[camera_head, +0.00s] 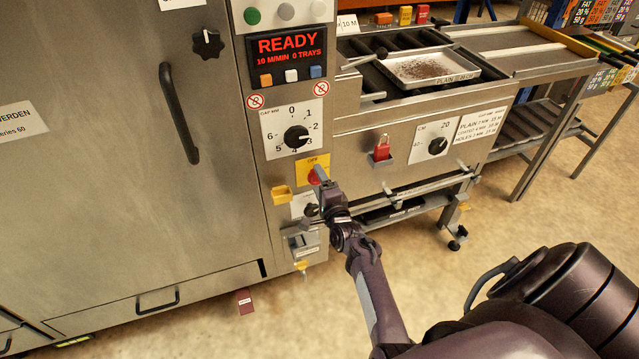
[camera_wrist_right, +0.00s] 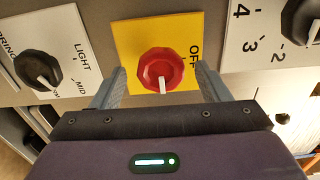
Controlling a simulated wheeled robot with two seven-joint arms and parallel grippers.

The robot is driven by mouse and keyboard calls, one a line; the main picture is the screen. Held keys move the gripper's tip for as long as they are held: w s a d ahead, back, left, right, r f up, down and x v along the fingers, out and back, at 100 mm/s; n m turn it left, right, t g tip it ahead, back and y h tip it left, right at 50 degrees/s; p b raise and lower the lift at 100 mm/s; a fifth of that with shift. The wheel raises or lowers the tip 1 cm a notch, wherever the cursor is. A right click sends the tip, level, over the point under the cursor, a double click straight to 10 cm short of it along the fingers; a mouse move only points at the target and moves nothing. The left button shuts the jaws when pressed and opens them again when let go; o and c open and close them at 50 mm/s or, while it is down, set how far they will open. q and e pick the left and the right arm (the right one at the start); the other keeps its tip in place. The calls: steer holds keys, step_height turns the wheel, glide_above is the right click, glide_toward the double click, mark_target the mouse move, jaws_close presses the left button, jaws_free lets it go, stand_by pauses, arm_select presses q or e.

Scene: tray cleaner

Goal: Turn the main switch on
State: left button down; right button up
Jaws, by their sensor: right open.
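The main switch is a red knob (camera_wrist_right: 161,70) on a yellow plate (camera_wrist_right: 130,45) with OFF printed to its right in the right wrist view. Its white pointer mark faces down in that view, not at OFF. In the head view the yellow plate (camera_head: 318,161) is on the machine's narrow control panel, with the red knob (camera_head: 313,178) partly hidden by my gripper. My right gripper (camera_head: 318,180) is open at the knob. In the wrist view its fingers (camera_wrist_right: 162,88) stand either side of the knob, with a gap at each side. My left gripper is out of view.
A numbered gap dial (camera_head: 297,136) sits above the switch, and a yellow holder (camera_head: 282,194) is to its lower left. A brush dial (camera_wrist_right: 38,70) is close by in the wrist view. The display (camera_head: 288,52) reads READY.

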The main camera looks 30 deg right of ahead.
steer(key=shift+s+r+p, duration=0.1)
steer(key=shift+s+p, duration=0.2)
steer(key=shift+p, duration=0.05)
arm_select(q)
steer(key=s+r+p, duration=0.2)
steer(key=p, duration=0.1)
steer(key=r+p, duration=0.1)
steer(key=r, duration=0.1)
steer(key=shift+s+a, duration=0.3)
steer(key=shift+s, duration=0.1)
arm_select(e)
steer(key=v, duration=0.7)
steer(key=shift+s+a, duration=0.1)
